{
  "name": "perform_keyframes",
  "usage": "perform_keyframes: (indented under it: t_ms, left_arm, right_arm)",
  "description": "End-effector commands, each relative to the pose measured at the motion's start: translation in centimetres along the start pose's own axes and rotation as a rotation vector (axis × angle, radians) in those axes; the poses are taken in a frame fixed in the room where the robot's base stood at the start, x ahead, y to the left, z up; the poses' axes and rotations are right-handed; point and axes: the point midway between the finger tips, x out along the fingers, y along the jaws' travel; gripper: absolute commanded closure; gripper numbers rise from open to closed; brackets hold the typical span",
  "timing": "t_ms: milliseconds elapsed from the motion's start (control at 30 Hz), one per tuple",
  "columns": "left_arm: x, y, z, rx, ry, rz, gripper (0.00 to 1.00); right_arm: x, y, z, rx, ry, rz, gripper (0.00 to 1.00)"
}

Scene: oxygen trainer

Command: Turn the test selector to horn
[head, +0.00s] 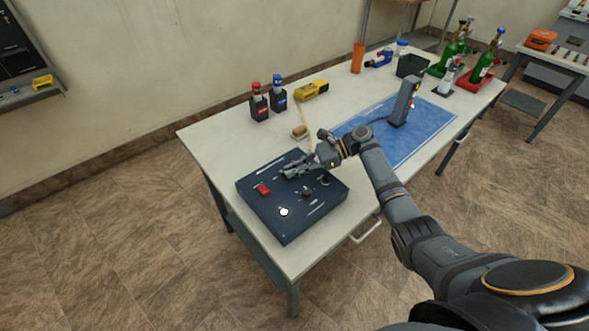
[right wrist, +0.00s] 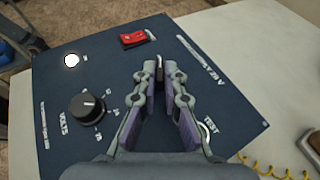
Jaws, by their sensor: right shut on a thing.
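The dark trainer panel (head: 262,217) lies on the white table. My right gripper (head: 287,173) reaches down over its far part, and its fingertips (right wrist: 158,68) are closed together with only a narrow gap. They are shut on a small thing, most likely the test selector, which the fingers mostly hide. The TEST lettering (right wrist: 212,130) shows beside the right finger; the horn mark cannot be read. The black VOLTS knob (right wrist: 85,107) stands left of the fingers, clear of them. My left gripper is not in view.
A red switch cover (right wrist: 137,38) and a lit white lamp (right wrist: 72,60) are on the panel near the fingers. Two dark bottles with red (head: 257,100) and blue (head: 279,93) caps, a yellow tool (head: 311,90) and a blue mat (head: 425,140) are farther back.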

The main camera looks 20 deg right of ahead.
Motion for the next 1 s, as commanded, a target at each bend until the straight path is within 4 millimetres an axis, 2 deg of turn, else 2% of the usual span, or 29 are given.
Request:
perform_keyframes:
  t_ms: [33,200,667,767,1000]
  left_arm:
    - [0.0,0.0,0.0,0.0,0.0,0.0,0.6]
    - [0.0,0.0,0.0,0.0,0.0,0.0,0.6]
    - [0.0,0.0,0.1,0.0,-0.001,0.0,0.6]
    - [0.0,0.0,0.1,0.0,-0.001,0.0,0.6]
    - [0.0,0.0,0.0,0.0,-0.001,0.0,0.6]
  right_arm:
    - [0.1,0.2,-0.4,0.005,0.005,0.004,0.9]
    - [0.1,0.1,-0.3,0.004,0.004,0.003,0.68]
    - [-0.4,0.0,-0.2,0.002,0.003,0.0,0.68]
    - [-1.8,0.0,-0.2,0.002,0.004,-0.001,0.68]
    - [-7.7,0.0,-0.2,0.003,0.004,-0.002,0.68]
